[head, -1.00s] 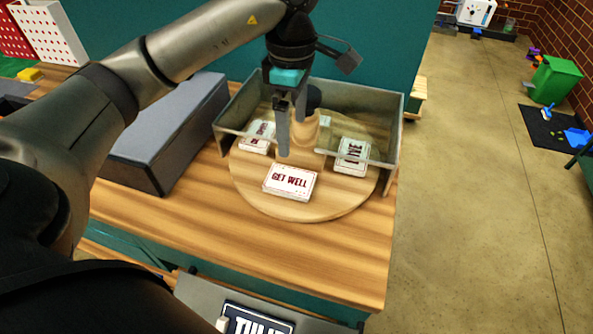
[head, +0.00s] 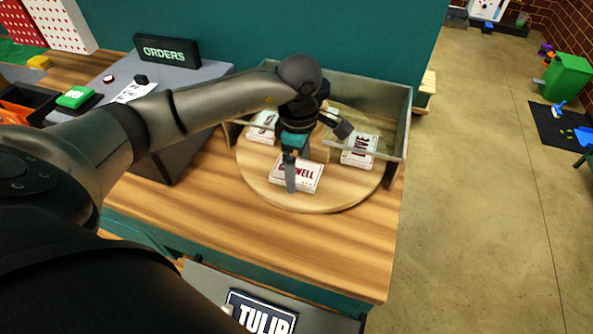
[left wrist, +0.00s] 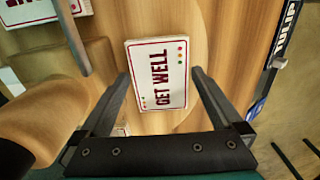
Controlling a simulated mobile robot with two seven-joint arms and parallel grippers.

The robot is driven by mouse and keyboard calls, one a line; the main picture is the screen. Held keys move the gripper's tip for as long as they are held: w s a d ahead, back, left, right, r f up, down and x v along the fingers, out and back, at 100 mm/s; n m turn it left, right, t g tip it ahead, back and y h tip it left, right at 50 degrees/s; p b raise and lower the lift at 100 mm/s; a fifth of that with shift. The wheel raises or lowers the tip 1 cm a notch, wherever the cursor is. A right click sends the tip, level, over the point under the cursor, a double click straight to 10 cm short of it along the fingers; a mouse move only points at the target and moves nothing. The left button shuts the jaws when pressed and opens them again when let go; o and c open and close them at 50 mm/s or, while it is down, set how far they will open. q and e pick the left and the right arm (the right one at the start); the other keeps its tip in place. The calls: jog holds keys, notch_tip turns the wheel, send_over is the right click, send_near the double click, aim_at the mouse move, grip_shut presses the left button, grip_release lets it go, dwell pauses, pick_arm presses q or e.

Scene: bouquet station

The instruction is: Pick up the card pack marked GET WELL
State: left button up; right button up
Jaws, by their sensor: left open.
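The white card pack marked GET WELL (head: 306,176) lies flat on the front of a round wooden turntable (head: 262,194). In the head view my left gripper (head: 291,186) is over its left part and hides some of the lettering. In the left wrist view the pack (left wrist: 158,74) shows whole, ahead of and between the two open fingers (left wrist: 160,78), with room on both sides. The fingers do not hold it. My right gripper is not in view.
A LOVE pack (head: 359,151) and another pack (head: 263,127) lie further back on the turntable. A grey, partly clear-walled enclosure (head: 398,115) surrounds the back. A grey box with an ORDERS sign (head: 166,51) stands left. The table front is bare.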

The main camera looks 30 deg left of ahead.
pick_arm(q)
jog(key=shift+c, duration=0.4)
jog(key=c, duration=1.1)
jog(key=shift+r, duration=0.1)
